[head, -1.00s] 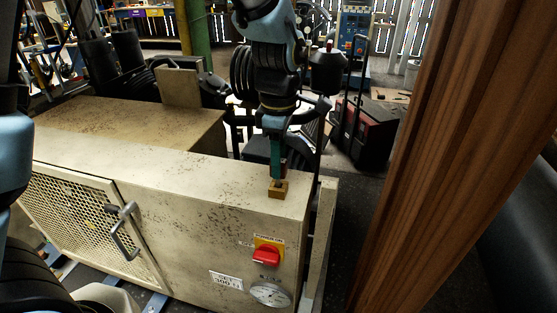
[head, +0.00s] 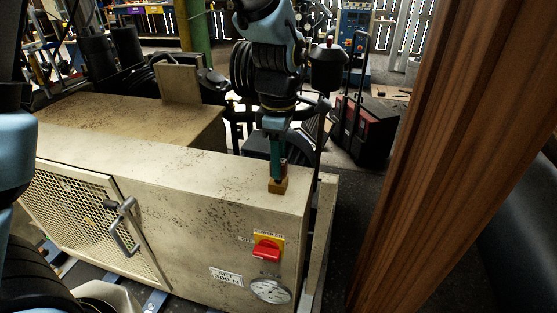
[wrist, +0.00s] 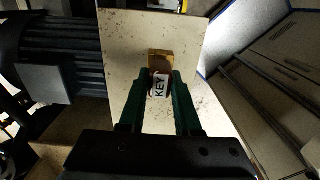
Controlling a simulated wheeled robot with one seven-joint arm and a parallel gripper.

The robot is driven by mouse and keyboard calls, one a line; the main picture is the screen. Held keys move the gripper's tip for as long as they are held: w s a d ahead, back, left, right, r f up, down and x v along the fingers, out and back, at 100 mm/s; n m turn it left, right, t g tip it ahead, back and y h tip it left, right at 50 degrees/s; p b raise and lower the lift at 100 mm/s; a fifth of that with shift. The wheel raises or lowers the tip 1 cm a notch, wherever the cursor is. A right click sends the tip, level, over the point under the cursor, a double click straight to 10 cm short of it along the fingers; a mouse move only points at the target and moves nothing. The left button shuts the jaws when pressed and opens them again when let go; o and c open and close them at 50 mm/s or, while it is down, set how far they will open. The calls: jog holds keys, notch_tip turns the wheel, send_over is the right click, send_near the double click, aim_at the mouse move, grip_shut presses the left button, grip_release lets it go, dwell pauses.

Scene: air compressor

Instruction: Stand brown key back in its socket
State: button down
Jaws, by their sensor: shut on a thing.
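My gripper (head: 277,178) points down over the right end of the compressor's top, its green fingers shut on the brown key (head: 284,169). In the wrist view, the key's white face marked KEY (wrist: 159,86) shows between the fingertips (wrist: 160,78). The socket, a small yellow-brown block (head: 278,187), sits on the top near the front right corner and also shows in the wrist view (wrist: 160,54). The fingertips are right at the block. The key's lower end is hidden, so I cannot tell whether it is inside the socket.
The cream compressor cabinet (head: 180,205) has a red switch (head: 266,249), a gauge (head: 270,291) and a mesh door (head: 90,215) on its front. A wooden post (head: 440,160) rises at the right. A dark red machine (head: 365,130) stands behind.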

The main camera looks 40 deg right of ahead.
jog(key=shift+f, duration=0.25)
jog(key=c, duration=0.5)
grip_release()
notch_tip(320, 180, up, 11)
jog(key=shift+f+b, duration=0.1)
jog(key=shift+b, duration=0.9)
jog(key=w+a+f+m, duration=0.25)
jog(key=w+a, duration=0.35)
jog(key=a, duration=0.3)
jog(key=w+a+f+m, duration=0.2)
jog(key=w+a+f, duration=0.1)
jog(key=w+a, duration=0.5)
jog(key=a+f+m, duration=0.1)
jog(key=a, duration=0.5)
jog(key=s+a+f+m+t, duration=0.1)
jog(key=a+m, duration=0.1)
jog(key=a, duration=0.5)
jog(key=a+f+m, duration=0.1)
jog(key=a+f, duration=0.1)
jog(key=a, duration=0.4)
jog(key=shift+s+a+m+t, duration=0.15)
jog(key=shift+a+m+t, duration=0.15)
jog(key=shift+a, duration=0.1)
